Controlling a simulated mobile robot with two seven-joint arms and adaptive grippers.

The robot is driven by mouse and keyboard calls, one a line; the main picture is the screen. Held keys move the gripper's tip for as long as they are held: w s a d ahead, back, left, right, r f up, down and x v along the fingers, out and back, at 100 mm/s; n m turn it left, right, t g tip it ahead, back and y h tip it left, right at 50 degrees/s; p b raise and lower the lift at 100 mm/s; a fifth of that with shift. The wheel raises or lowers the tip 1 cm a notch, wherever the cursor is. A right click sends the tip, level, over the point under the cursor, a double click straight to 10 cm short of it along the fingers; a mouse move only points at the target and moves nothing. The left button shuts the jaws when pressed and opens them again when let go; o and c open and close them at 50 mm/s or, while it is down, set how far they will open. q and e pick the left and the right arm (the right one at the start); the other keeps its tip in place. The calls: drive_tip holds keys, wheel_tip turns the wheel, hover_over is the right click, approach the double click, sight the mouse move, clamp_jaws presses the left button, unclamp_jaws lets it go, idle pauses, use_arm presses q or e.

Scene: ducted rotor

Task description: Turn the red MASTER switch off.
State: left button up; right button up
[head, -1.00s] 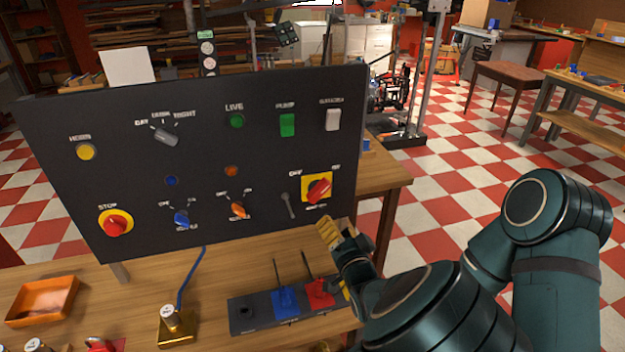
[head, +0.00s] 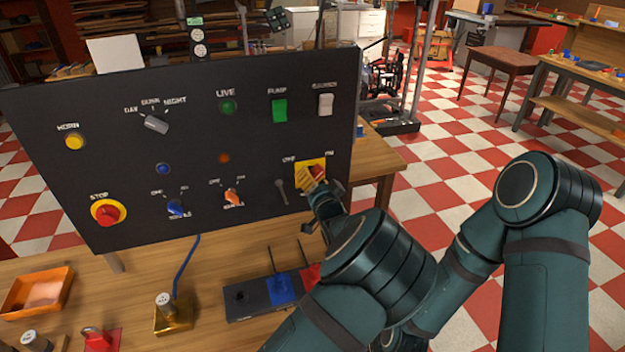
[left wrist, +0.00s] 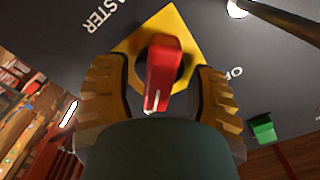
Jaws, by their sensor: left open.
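The red MASTER switch (head: 318,171) sits on a yellow plate at the right of the black panel, partly hidden by my gripper in the head view. Its red handle (left wrist: 163,72) is clear in the left wrist view, over a dark round hub on the yellow plate. My left gripper (head: 311,181) is at the switch. In the left wrist view its yellow ridged fingers are open, one on each side of the handle, with gaps visible on both sides. My right gripper is not in view.
A grey lever (head: 281,190) is just left of the MASTER switch. The orange-handled selector (head: 232,196) and red STOP knob (head: 108,213) are farther left. A block with a blue part (head: 281,290) lies on the bench below. An orange tray (head: 38,291) is at left.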

use_arm(q)
drive_tip(key=shift+w, duration=0.2)
clamp_jaws()
